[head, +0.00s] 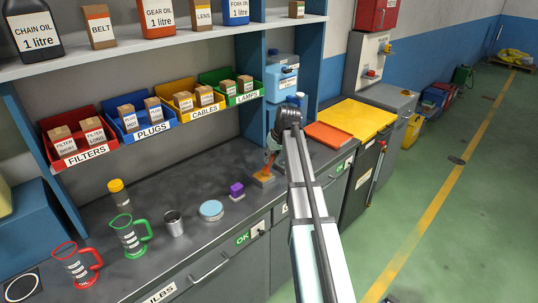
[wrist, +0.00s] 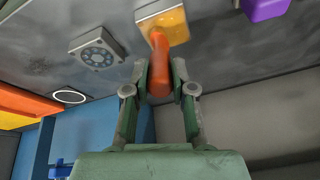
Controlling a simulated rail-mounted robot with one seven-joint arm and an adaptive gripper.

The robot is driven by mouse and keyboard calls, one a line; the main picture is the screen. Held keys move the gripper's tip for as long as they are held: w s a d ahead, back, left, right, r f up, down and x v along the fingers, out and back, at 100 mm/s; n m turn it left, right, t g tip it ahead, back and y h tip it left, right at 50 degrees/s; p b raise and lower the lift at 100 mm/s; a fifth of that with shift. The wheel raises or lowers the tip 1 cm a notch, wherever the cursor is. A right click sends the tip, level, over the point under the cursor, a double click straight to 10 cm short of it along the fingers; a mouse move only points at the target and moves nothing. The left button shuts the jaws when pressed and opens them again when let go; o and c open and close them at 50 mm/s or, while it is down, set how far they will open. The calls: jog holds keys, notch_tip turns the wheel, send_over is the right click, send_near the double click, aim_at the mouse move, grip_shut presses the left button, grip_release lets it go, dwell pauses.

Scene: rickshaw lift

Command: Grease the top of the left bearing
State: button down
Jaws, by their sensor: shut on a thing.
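My gripper (wrist: 160,78) is shut on an orange tool (wrist: 158,52), a rounded stick that narrows away from the fingers. In the head view my gripper (head: 273,148) is over the bench, with the orange tool (head: 269,164) pointing down. The tool's far end is at a square block with a yellow-orange top (wrist: 176,24) and grey edge; I cannot tell whether it touches. That block also shows in the head view (head: 263,180). A grey square block with a dotted round face (wrist: 96,48), like a bearing, lies beside it. My arm hides that spot in the head view.
A purple block (head: 236,189), a blue-lidded tin (head: 211,210), a metal cup (head: 174,223) and green (head: 130,237) and red jugs (head: 76,265) stand leftward on the bench. An orange box (head: 325,134) is to the right. Label bins (head: 85,155) line the back.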

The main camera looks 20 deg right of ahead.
jog(key=a+p+v, duration=0.1)
jog(key=p+v, duration=0.3)
jog(key=v, duration=0.4)
jog(key=shift+s+d+r+p, duration=0.2)
jog(key=shift+d+r+p, duration=0.15)
jog(key=shift+d, duration=0.2)
jog(key=shift+f, duration=0.1)
dwell(0.6)
